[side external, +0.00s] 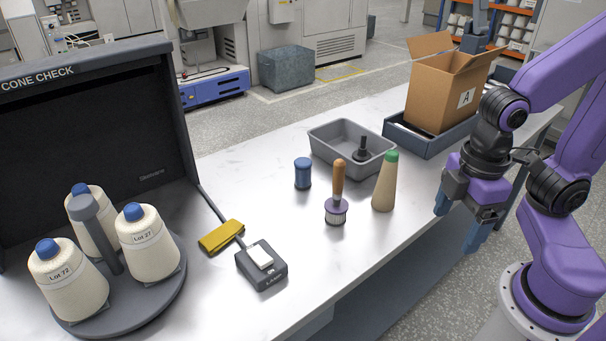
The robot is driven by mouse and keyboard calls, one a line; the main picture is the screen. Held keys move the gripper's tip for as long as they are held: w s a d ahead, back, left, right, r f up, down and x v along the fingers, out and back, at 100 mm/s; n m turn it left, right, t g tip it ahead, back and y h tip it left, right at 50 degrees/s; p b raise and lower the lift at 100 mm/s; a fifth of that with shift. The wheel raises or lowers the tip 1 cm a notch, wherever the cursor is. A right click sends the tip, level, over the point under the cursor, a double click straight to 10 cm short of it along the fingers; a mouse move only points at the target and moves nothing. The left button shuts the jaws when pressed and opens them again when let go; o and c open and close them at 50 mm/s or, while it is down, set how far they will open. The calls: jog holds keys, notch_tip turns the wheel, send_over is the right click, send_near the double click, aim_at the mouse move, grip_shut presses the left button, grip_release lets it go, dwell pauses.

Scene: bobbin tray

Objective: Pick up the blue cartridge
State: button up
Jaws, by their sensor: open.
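The blue cartridge (303,173) is a small blue cylinder with a dark base. It stands upright on the light worktable (225,280), near the middle of the side external view. My gripper (460,217) is at the right, over the table's front edge, with its blue fingers apart and nothing between them. It is well to the right of the cartridge, with a green-tipped cone and a wooden-handled tool between them.
The tan cone (385,184) and wooden-handled tool (337,190) stand right of the cartridge. A grey tray (383,167) lies behind them. A yellow pad (221,237), a dark device (250,273), and a round stand with cones (165,303) are left. An open carton (425,95) stands far right.

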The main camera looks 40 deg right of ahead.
jog(key=w+a+r+n, duration=0.1)
jog(key=w+a, duration=0.2)
jog(key=w, duration=0.4)
jog(key=w+a+r+n, duration=0.1)
jog(key=w+a+r, duration=0.15)
jog(key=w, duration=0.45)
jog(key=n, duration=0.4)
send_over(303, 161)
notch_tip(303, 161, down, 4)
jog(key=f, duration=1.1)
jog(key=shift+s+a+f, duration=0.1)
jog(key=shift+s+f, duration=0.05)
jog(key=shift+s, duration=0.1)
jog(key=shift+w+f, duration=0.2)
jog(key=shift+f, duration=2.45)
jog(key=c, duration=1.2)
